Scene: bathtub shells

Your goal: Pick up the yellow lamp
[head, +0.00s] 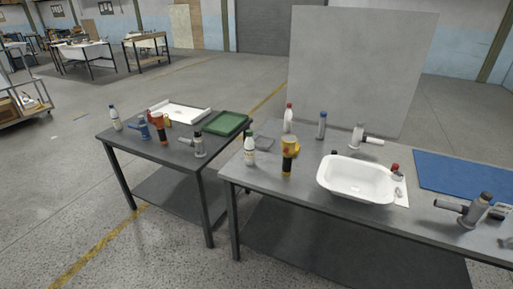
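No object is clearly recognisable as a lamp at this size. On the left table, another small yellow object (167,120) stands behind a red and black upright one (159,132). Neither of my grippers is in the head view.
The right table (300,203) holds a white basin (357,179), a blue mat (465,181) and grey tools (470,210). The left table (165,155) holds a green tray (225,123) and a white tray (180,112). A grey panel (360,70) stands behind. The floor in front is clear.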

